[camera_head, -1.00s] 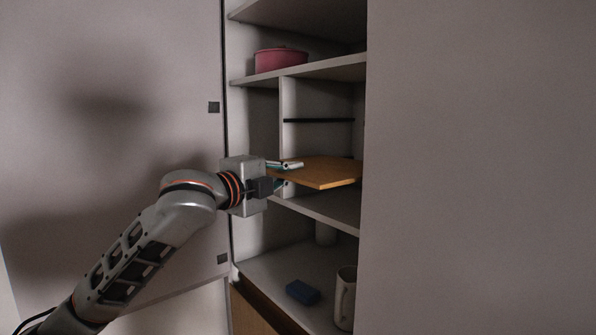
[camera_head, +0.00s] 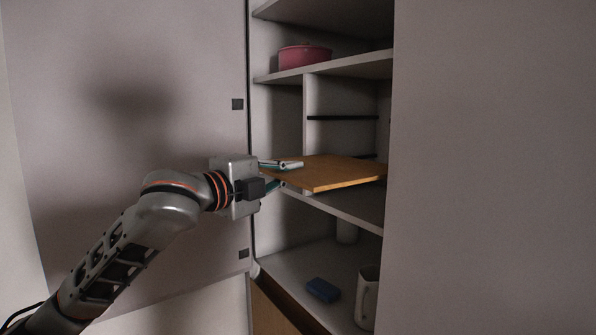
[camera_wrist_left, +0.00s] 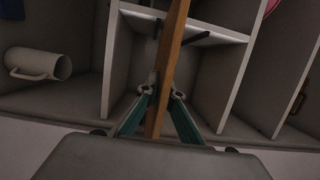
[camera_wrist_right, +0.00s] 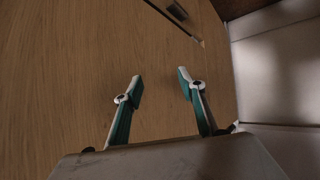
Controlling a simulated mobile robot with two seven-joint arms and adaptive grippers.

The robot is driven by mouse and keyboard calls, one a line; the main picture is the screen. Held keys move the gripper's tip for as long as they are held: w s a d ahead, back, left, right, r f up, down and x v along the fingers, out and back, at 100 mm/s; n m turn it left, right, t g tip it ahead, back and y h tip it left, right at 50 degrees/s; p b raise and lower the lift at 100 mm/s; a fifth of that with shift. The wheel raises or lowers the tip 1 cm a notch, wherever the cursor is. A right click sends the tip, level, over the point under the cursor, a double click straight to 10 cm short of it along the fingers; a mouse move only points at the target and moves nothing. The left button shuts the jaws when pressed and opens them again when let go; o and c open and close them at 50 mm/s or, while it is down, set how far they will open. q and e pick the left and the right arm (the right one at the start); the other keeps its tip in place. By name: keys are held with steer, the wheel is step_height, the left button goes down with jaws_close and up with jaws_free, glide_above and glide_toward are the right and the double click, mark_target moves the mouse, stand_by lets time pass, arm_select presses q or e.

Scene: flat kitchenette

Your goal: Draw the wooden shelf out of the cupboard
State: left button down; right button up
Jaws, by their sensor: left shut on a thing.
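The wooden shelf (camera_head: 335,174) is a flat brown board that juts out of the cupboard (camera_head: 325,66) at mid height, roughly level. My left gripper (camera_head: 284,172) is shut on its near left edge, one finger above and one below. In the left wrist view the shelf (camera_wrist_left: 168,62) shows edge-on between the two fingers (camera_wrist_left: 160,98). My right gripper (camera_wrist_right: 158,88) shows only in its own wrist view. It is open and empty in front of a wood-grained surface (camera_wrist_right: 85,70).
A pink pot (camera_head: 304,57) stands on an upper shelf. A blue block (camera_head: 322,290) and a pale mug (camera_head: 367,298) are on the lower shelf; the mug also shows in the left wrist view (camera_wrist_left: 36,64). The open door (camera_head: 130,60) is at left, a large panel (camera_head: 490,160) at right.

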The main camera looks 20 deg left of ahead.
arm_select(q)
steer(key=shift+s+a+r, duration=0.1)
steer(key=shift+s+a, duration=0.95)
steer(key=shift+s, duration=0.25)
steer(key=shift+s+a, duration=0.8)
steer(key=shift+s, duration=0.2)
steer(key=shift+s+a, duration=0.8)
steer(key=shift+s, duration=0.2)
steer(key=b, duration=0.2)
glide_toward(268, 172)
steer(key=shift+w+a, duration=0.75)
steer(key=shift+a, duration=0.15)
steer(key=shift+s+r, duration=0.1)
steer(key=shift+r, duration=0.05)
arm_select(e)
steer(key=shift+w+a+r+t+y, duration=0.15)
steer(key=shift+w+a+r+y, duration=0.15)
steer(key=shift+a, duration=0.3)
steer(key=shift+w+a+r+t+y, duration=0.15)
steer(key=shift+w+a, duration=0.25)
steer(key=shift+a, duration=0.2)
